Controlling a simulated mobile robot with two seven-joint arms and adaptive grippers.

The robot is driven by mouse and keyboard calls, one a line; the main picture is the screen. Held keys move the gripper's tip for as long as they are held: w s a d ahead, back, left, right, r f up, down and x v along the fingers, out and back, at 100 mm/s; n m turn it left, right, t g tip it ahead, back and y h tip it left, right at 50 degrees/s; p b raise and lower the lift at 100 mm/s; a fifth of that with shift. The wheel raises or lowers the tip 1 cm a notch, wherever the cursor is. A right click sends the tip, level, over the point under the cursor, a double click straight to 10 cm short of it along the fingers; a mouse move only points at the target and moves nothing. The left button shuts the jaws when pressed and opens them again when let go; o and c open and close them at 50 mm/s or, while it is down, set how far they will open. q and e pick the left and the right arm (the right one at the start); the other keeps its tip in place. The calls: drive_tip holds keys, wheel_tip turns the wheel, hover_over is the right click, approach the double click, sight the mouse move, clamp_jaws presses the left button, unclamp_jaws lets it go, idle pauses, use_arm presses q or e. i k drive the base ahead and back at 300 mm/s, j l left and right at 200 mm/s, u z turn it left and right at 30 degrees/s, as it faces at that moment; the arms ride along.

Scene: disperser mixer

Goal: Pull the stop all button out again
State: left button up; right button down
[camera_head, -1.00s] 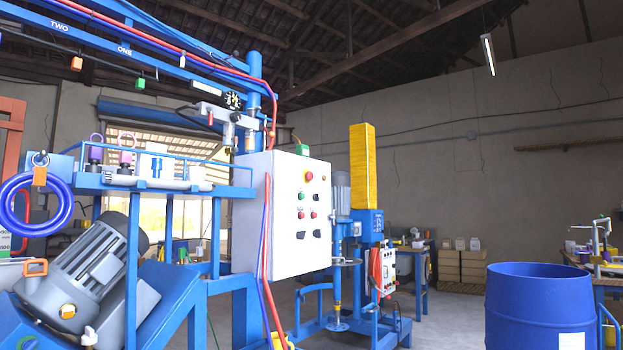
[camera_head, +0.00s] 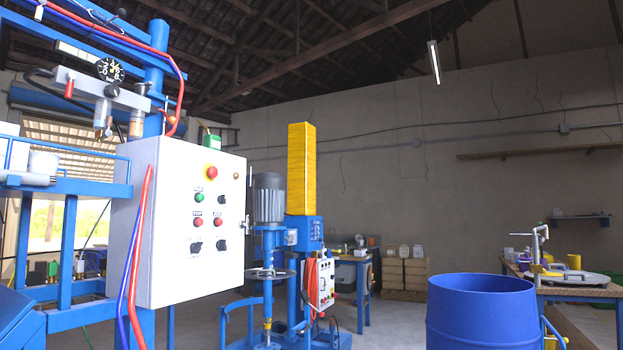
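A white control box (camera_head: 170,262) stands at the left of the head view on a blue frame. Near the top of its front is a red mushroom button on a yellow collar (camera_head: 211,172). Below it are a green button (camera_head: 199,197), two red buttons (camera_head: 197,222) and several black switches. I cannot tell from here whether the mushroom button is pressed in or out. A second, smaller control box (camera_head: 320,284) sits on the blue mixer behind. Neither of my grippers shows in the view.
A blue drum (camera_head: 481,312) stands at the front right. The blue mixer with a yellow column (camera_head: 301,170) stands behind the box. A workbench (camera_head: 580,292) is at the far right. Open floor lies between mixer and drum.

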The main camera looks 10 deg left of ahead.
sight(212, 173)
drive_tip(key=i+l+u, duration=0.25)
drive_tip(key=i, duration=0.4)
drive_tip(key=i+l+u, duration=0.3)
drive_tip(key=i, duration=0.35)
drive_tip(key=i+l+u, duration=0.25)
drive_tip(key=i+l, duration=0.3)
drive_tip(key=i, duration=0.05)
